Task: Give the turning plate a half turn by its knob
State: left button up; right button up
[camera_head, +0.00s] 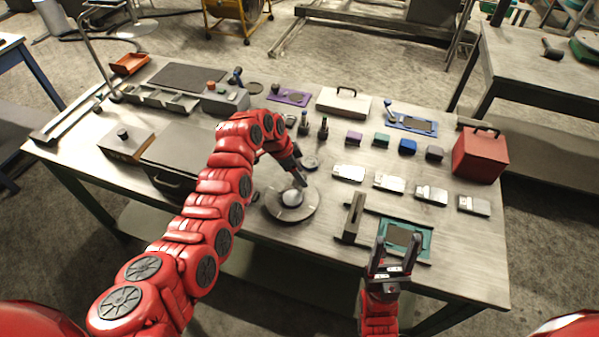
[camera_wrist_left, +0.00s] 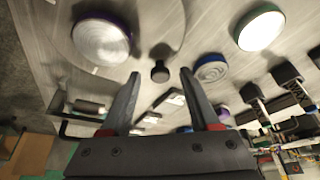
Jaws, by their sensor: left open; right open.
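The turning plate (camera_head: 277,210) is a round grey disc on the table, with a pale round piece (camera_head: 291,198) on top. In the left wrist view, a purple-rimmed silver disc (camera_wrist_left: 100,42) lies up and left of a small dark knob (camera_wrist_left: 160,72). My left gripper (camera_head: 302,182) is over the far right part of the plate, pointing down, and hides the knob in the head view. Its fingers are open, one on each side of the knob in the picture; I cannot tell whether they touch it. My right gripper (camera_head: 396,240) is open and empty, in front of a teal tray.
The teal tray (camera_head: 428,243) and a grey upright block (camera_head: 353,216) stand right of the plate. Several silver-white pieces (camera_head: 389,182) lie in a row behind them. A red box (camera_head: 480,154) is at the right. A grey lidded box (camera_head: 178,160) is left of my left arm.

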pick_arm(q)
grip_shut()
dwell(1.3)
